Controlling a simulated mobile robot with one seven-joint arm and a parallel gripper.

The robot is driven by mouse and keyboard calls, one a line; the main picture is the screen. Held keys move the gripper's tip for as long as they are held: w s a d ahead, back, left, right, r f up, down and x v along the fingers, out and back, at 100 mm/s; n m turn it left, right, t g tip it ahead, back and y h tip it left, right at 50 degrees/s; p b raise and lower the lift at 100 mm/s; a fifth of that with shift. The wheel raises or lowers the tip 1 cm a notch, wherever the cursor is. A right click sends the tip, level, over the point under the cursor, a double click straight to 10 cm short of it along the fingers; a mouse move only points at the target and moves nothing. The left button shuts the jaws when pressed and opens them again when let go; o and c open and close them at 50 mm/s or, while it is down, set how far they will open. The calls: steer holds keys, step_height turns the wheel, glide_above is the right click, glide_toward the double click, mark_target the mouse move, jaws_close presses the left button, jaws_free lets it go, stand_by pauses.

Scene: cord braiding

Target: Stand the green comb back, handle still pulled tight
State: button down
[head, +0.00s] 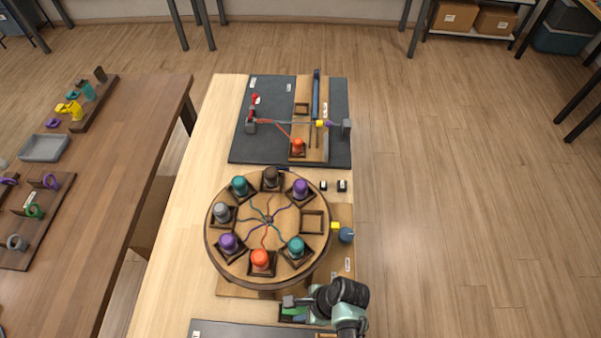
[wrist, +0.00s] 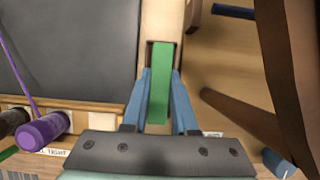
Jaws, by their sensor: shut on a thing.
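The green comb (wrist: 160,85) shows in the wrist view as a narrow green bar, lengthwise between my two blue fingers. My gripper (wrist: 160,80) is shut on it. In the head view my gripper (head: 292,302) is at the near right edge of the light table; the comb cannot be made out clearly there. A purple handle (wrist: 43,131) lies left of the gripper in the wrist view, with a purple cord running up from it. The cord looks straight. A label beside the handle is partly readable as "TIGHT".
A dark panel (wrist: 75,45) fills the wrist view's upper left. A dark cylinder (wrist: 12,122) is beside the handle. In the head view, a round braiding disk (head: 225,262) with several coloured bobbins stands beyond the gripper. A dark mat (head: 270,125) with a fixture is farther back.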

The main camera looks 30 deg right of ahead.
steer(key=shift+f, duration=0.25)
steer(key=c, duration=0.6)
jaws_free()
steer(key=v, duration=1.3)
